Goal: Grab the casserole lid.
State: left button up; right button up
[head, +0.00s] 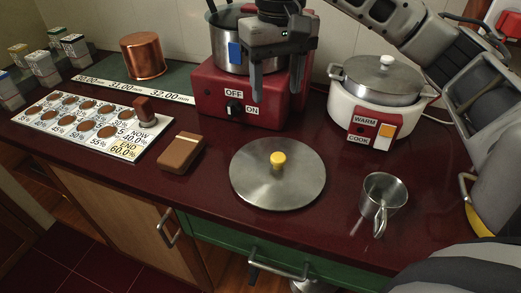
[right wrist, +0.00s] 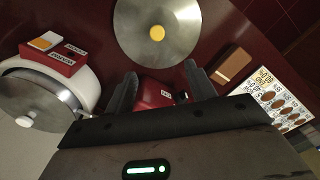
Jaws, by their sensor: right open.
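A round, flat steel lid (head: 290,188) with a yellow knob (head: 278,158) lies on the dark red counter, front middle. The lid (right wrist: 180,50) also shows at the top of the right wrist view, its knob (right wrist: 157,33) upward. My right gripper (head: 275,95) points down, open and empty, in front of the steel pot on the red burner, behind and above the lid. In the right wrist view its two fingers (right wrist: 160,72) are wide apart, with the lid beyond their tips. My left gripper is not in view.
The red burner (head: 215,97) bears a steel pot (head: 228,52). A white cooker (head: 349,98) with its own steel lid stands right.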

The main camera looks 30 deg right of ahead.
send_near(278, 157)
notch_tip(278, 157, down, 3)
jog(key=shift+w+r, duration=0.15)
jog(key=shift+r, duration=0.05)
jog(key=shift+f+p, duration=0.65)
jog(key=shift+f, duration=2.35)
jog(key=c, duration=1.2)
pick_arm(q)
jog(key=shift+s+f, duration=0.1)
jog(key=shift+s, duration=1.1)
pick_arm(e)
jog(key=shift+r, duration=0.1)
